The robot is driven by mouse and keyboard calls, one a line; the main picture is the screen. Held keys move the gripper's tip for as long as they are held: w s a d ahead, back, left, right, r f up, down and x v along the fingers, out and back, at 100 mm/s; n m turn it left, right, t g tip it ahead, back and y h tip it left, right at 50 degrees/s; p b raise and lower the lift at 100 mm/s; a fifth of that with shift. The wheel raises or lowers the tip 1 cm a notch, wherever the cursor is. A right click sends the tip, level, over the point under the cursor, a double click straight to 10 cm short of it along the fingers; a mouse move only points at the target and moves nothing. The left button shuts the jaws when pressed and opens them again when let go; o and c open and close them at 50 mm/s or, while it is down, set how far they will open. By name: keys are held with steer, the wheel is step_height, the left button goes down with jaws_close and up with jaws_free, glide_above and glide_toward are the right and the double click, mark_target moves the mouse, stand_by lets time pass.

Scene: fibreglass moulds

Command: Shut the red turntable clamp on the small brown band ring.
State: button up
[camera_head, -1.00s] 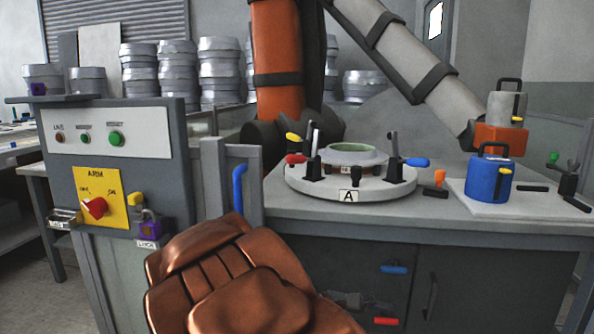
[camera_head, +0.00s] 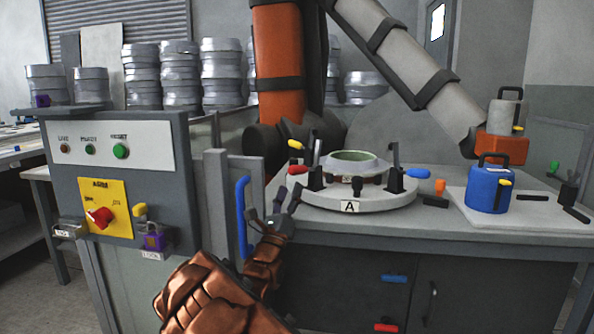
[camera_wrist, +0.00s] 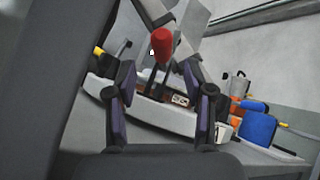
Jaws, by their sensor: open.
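The red clamp handle (camera_head: 298,169) juts from the left side of the round turntable (camera_head: 388,201) in the head view. In the wrist view the red handle (camera_wrist: 162,42) appears between and beyond my fingers, with no contact visible. A bit of brown also shows in the wrist view. My gripper (camera_head: 272,207) is open and empty, just left of and below the red handle. Whether the clamp's pad touches the ring cannot be told.
Yellow-handled (camera_head: 296,145) and blue-handled (camera_head: 418,173) clamps stand on the same turntable. A blue pot (camera_head: 488,187) stands on a pale board to the right. A control box (camera_head: 120,180) and a post with a blue handle (camera_head: 241,210) stand close left of my arm.

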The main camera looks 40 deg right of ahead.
mark_target(297, 170)
steer(key=shift+b+x, duration=0.6)
steer(key=shift+x, duration=3.05)
steer(key=shift+s, duration=0.1)
steer(key=shift+c, duration=0.4)
jaws_close()
